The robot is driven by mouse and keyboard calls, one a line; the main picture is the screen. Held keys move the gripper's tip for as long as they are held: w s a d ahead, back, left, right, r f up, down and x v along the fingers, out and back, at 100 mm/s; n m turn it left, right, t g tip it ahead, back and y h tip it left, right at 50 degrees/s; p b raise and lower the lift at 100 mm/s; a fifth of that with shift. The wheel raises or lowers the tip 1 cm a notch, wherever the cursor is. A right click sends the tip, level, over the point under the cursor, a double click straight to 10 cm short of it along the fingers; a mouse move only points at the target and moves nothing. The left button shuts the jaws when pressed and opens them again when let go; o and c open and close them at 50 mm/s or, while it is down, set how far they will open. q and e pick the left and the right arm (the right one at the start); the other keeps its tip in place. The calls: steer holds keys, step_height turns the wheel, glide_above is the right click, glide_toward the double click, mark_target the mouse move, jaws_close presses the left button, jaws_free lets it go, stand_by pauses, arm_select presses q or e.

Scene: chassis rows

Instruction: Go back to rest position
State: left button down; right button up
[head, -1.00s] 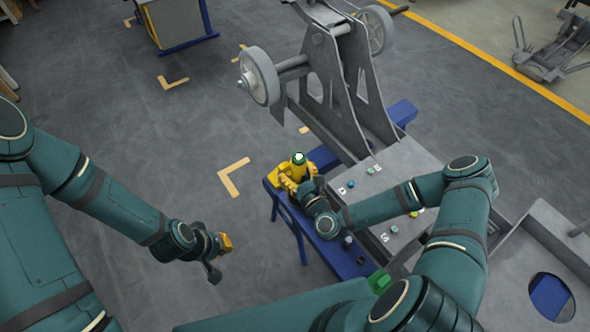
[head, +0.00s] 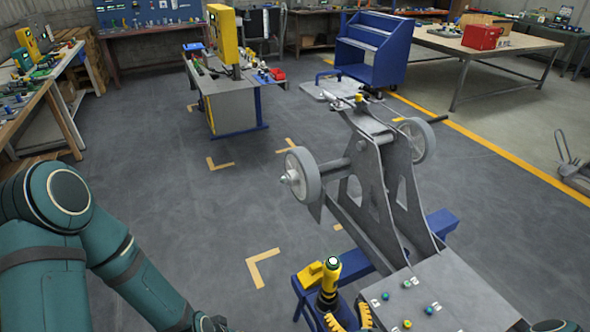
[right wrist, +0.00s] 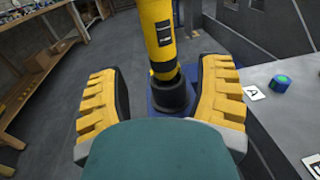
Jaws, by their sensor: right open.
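A yellow and black tool (head: 328,280) with a pale, green-ringed top stands upright at the blue stand (head: 300,312). A yellow block (head: 310,274) is right beside it in the head view. My right gripper (head: 348,317) shows its ribbed yellow fingers at the bottom edge of the head view, close to the tool. In the right wrist view the gripper (right wrist: 159,85) is open, with the tool (right wrist: 157,30) and its black lower end beyond and between the spread fingers.
The grey chassis (head: 385,200) with wheels stands right of the tool. Its plate (head: 450,285) carries several small coloured parts beside letter labels. A workstation (head: 232,100), a blue cart (head: 372,50) and tables are farther back.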

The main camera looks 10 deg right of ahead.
steer(key=s+a+f+n+g+y, duration=0.25)
steer(key=a+n+g, duration=0.2)
steer(key=n, duration=0.55)
steer(key=s+a+f+n+g+y, duration=0.1)
steer(key=a+f+n+g, duration=0.25)
steer(key=n+g, duration=0.45)
steer(key=s+r+n+g+h, duration=0.1)
steer(key=n, duration=0.3)
steer(key=s+d+r+n+g+h, duration=0.1)
steer(key=n, duration=0.4)
steer(key=s+r+n+g+h, duration=0.1)
steer(key=n, duration=0.4)
steer(key=shift+s+d+r, duration=0.1)
steer(key=shift+d+r, duration=0.05)
steer(key=shift+d, duration=0.1)
steer(key=c, duration=0.3)
arm_select(q)
steer(key=shift+s+d, duration=0.25)
steer(key=shift+s, duration=0.55)
arm_select(e)
steer(key=shift+c, duration=0.3)
